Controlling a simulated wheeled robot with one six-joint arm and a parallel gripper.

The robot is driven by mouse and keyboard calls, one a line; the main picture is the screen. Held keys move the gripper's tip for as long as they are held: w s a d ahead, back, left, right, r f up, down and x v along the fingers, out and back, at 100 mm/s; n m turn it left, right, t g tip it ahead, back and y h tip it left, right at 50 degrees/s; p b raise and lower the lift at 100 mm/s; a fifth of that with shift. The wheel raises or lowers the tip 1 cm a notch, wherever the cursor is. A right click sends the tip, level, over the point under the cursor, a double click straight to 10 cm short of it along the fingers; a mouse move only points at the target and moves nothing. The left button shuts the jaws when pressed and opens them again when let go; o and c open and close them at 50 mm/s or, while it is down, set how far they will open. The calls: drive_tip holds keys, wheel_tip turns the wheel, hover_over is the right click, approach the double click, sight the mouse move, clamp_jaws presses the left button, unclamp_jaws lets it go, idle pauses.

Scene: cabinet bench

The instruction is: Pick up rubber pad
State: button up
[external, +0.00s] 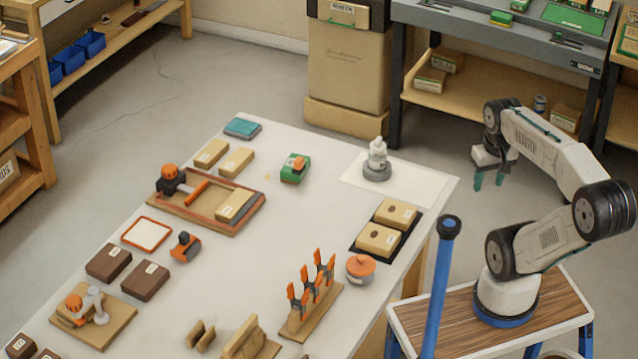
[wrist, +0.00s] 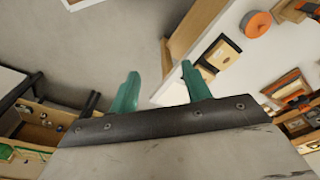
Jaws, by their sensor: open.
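No object is clearly labelled as the rubber pad. A flat teal pad (external: 242,128) lies at the far left corner of the white table (external: 290,225), and two dark brown labelled blocks (external: 108,263) (external: 145,281) lie near its left side. I cannot tell which is rubber. My gripper (external: 488,181) hangs in the air beyond the table's right edge, far from all of these. It is open and empty. Its two green fingers (wrist: 158,80) are apart in the wrist view, with floor and the table edge behind them.
A white figure on a grey base (external: 376,163), wooden blocks on a black mat (external: 388,229), an orange-lidded pot (external: 361,268) and orange clamps (external: 313,285) stand along the table's right side. A blue post (external: 440,290) rises near my base. The table's middle is mostly clear.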

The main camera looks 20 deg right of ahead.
drive_tip(key=shift+o, duration=0.9)
drive_tip(key=shift+w, duration=0.1)
